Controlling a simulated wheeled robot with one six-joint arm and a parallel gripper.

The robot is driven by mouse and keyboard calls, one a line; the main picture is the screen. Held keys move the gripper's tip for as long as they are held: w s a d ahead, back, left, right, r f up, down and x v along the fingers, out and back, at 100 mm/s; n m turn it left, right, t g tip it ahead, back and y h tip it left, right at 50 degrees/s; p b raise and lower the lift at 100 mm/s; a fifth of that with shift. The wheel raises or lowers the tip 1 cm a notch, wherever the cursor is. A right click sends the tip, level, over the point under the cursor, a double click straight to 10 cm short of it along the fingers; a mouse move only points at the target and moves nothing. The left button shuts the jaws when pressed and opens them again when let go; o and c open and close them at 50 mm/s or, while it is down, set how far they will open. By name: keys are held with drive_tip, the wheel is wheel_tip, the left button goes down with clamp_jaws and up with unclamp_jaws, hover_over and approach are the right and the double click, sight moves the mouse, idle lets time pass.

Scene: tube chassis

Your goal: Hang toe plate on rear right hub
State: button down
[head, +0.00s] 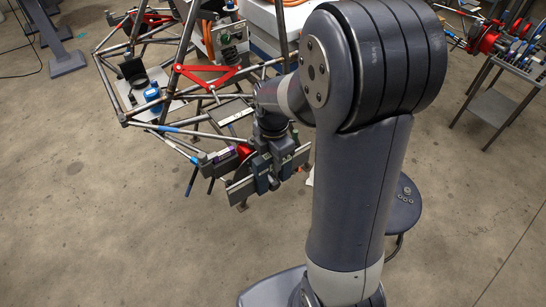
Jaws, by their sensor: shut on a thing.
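My gripper (272,174) is at the lower right corner of the tube chassis (172,130), shut on a flat grey plate, the toe plate (240,188). The plate shows on both sides of the gripper, and its middle is hidden behind it. A red part (245,151), which looks like the hub, shows just up and left of the gripper, partly covered by it. The plate is close to this corner; I cannot tell whether it touches the hub.
Red suspension arms (207,75) and a blue item (152,94) are on the chassis. A round stool (403,204) stands right of my arm. A small grey table (497,106) and a rack with red parts (487,42) are at upper right. Floor at lower left is clear.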

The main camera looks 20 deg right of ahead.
drive_tip(key=shift+f+b, duration=0.35)
drive_tip(key=shift+f, duration=0.2)
drive_tip(key=shift+f, duration=0.2)
idle(1.3)
drive_tip(key=shift+f+b, duration=1.5)
drive_tip(key=shift+f, duration=0.6)
drive_tip(key=c, duration=1.1)
unclamp_jaws()
wheel_tip(320, 180, up, 11)
drive_tip(key=shift+f+p, duration=0.1)
drive_tip(key=shift+p, duration=0.45)
